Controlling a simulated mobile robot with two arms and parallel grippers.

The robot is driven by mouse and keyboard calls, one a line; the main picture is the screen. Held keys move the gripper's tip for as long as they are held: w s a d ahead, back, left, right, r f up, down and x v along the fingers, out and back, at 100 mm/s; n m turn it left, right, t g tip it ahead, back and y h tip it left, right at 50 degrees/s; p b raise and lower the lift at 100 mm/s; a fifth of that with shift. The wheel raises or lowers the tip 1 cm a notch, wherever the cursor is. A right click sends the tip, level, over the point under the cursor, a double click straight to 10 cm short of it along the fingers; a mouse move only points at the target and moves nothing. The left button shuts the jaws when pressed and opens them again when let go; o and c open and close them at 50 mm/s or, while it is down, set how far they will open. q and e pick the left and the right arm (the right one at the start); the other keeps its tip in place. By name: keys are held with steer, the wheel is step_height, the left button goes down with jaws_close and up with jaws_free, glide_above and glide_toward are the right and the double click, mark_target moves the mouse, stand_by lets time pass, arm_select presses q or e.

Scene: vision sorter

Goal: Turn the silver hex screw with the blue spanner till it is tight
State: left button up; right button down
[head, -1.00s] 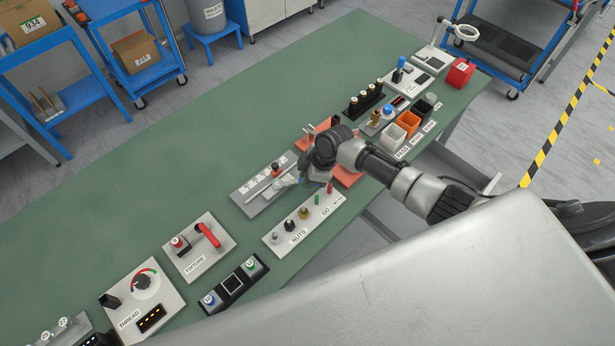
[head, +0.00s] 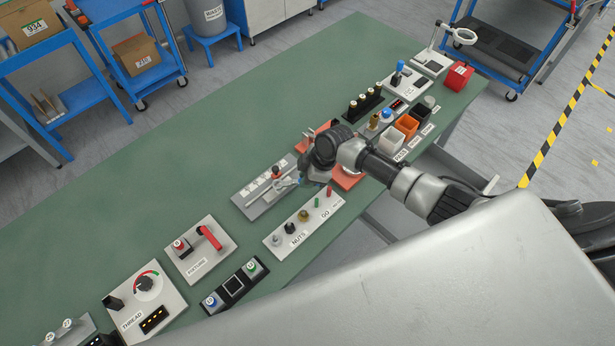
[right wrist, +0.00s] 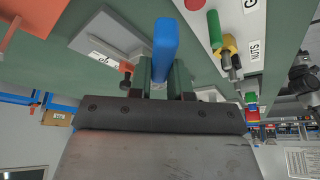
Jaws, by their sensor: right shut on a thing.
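My right arm comes in from the right in the head view, and its gripper (head: 290,183) is low over the right end of the grey plate with white labels (head: 246,205). In the right wrist view the gripper (right wrist: 165,80) is shut on a blue bar-shaped piece, which looks like the blue spanner (right wrist: 165,42). The far end of the spanner is not clear. My left gripper is not in view.
The NUTS plate (head: 270,245) with several nuts and pins lies just in front of the gripper. The FIXTURE plate (head: 188,262) with a red handle is to the left. Orange pads and small bins (head: 407,125) are to the right. The back of the green bench (head: 170,165) is clear.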

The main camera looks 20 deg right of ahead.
steer(key=shift+r+p, duration=0.8)
steer(key=shift+r, duration=0.25)
